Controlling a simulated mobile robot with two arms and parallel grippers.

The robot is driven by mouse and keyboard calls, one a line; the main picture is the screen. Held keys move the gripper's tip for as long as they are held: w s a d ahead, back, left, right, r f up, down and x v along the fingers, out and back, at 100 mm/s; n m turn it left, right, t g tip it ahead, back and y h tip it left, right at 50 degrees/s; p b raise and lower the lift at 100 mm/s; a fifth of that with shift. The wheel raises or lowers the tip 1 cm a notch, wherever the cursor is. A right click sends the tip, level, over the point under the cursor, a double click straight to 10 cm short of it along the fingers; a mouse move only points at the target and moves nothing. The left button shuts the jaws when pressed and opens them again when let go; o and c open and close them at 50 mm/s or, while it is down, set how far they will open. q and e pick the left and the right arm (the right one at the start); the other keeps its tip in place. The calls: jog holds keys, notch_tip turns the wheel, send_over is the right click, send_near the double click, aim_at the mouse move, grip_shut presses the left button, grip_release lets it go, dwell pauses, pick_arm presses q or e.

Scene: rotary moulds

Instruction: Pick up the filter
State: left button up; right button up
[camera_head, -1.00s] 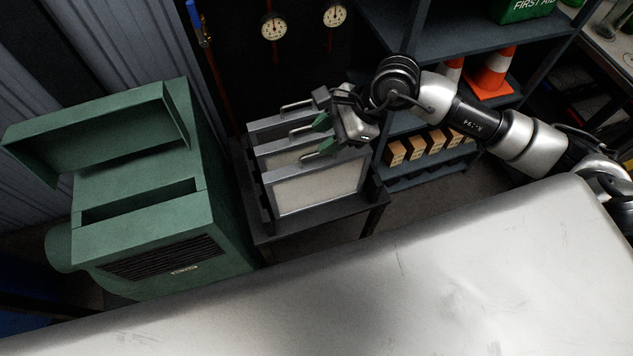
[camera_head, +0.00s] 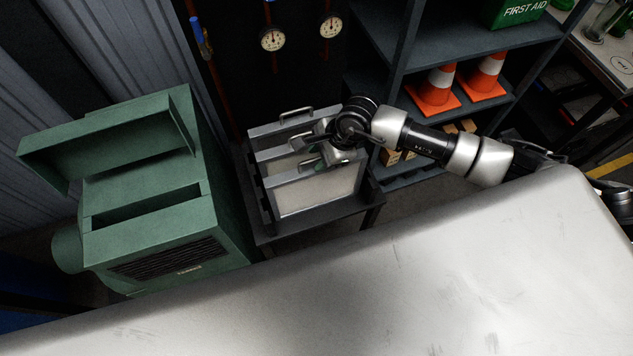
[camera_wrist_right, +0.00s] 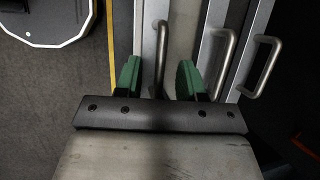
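Several pale filter panels in grey frames stand upright in a row in a dark rack, each with a bar handle on top. The front filter (camera_head: 305,197) shows its face in the head view; the middle filter (camera_head: 272,154) and back filter (camera_head: 264,130) are partly hidden behind it and my arm. My right gripper (camera_head: 317,160) is over the front filter's top. In the right wrist view my right gripper (camera_wrist_right: 158,82) is open, its green fingers on either side of a filter handle (camera_wrist_right: 161,50), with visible gaps. My left gripper is not in view.
A green machine (camera_head: 150,215) with an open slot and raised lid stands left of the rack. A pale worktop (camera_head: 400,280) fills the foreground. Shelving (camera_head: 455,110) with orange cones (camera_head: 437,90) is behind my right arm. Gauges (camera_head: 272,39) are on the back wall.

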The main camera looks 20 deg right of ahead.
jog(key=shift+w+a+f, duration=0.1)
jog(key=shift+a+f, duration=0.15)
jog(key=shift+f, duration=0.35)
grip_shut()
jog(key=shift+r, duration=0.15)
dwell(0.9)
